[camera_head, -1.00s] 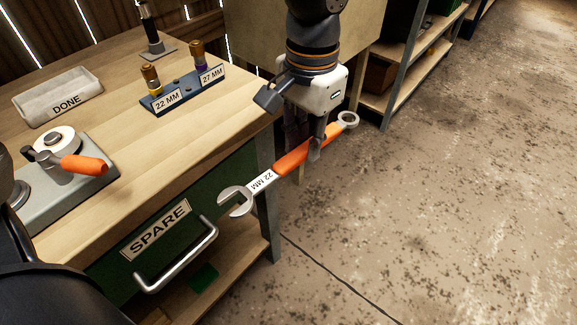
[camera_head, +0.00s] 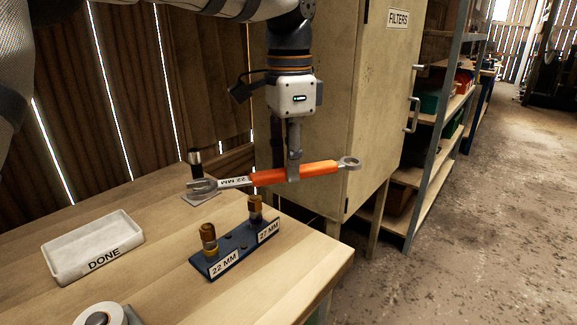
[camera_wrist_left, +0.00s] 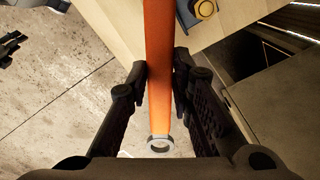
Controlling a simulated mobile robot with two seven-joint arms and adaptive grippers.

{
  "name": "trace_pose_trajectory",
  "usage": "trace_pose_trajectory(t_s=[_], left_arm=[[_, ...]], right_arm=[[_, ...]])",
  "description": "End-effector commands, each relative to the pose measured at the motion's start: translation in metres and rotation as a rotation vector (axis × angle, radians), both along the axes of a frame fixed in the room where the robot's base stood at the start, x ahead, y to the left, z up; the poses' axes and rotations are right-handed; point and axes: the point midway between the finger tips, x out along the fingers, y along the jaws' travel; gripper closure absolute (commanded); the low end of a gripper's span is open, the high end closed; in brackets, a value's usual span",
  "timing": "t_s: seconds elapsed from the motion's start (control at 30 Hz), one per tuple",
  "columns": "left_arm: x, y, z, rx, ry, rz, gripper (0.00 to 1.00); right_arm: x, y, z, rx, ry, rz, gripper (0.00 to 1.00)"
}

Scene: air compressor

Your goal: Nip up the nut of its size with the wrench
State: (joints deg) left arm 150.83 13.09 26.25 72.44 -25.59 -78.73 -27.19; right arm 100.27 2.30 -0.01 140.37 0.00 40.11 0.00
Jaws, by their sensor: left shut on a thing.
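My left gripper (camera_head: 294,174) is shut on the orange handle of the wrench (camera_head: 320,169), marked 22 MM, and holds it roughly level in the air. The wrench's open jaw points left and its ring end points right. In the left wrist view the fingers (camera_wrist_left: 160,85) are on both sides of the handle (camera_wrist_left: 159,65). My right gripper is out of view.
A grey-white DONE tray (camera_head: 92,246) sits on the bench (camera_head: 160,270) at left. A small stand (camera_head: 196,165) is behind the open jaw. A FILTERS cabinet (camera_head: 345,110) stands behind the gripper. Open floor lies at right.

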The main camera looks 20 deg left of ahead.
Motion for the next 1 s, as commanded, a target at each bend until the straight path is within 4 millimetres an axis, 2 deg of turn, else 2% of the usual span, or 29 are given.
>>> trace_pose_trajectory(t_s=[0.17,0.7,1.0], left_arm=[[-0.001,0.001,0.001,-0.001,-0.002,0.002,1.00],[-0.001,0.001,-0.059,-0.001,-0.001,0.002,1.00],[-0.001,0.001,-0.066,-0.001,-0.001,0.002,1.00]], right_arm=[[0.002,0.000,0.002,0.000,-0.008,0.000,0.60],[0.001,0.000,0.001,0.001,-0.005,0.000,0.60],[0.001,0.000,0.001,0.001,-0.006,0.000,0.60]])
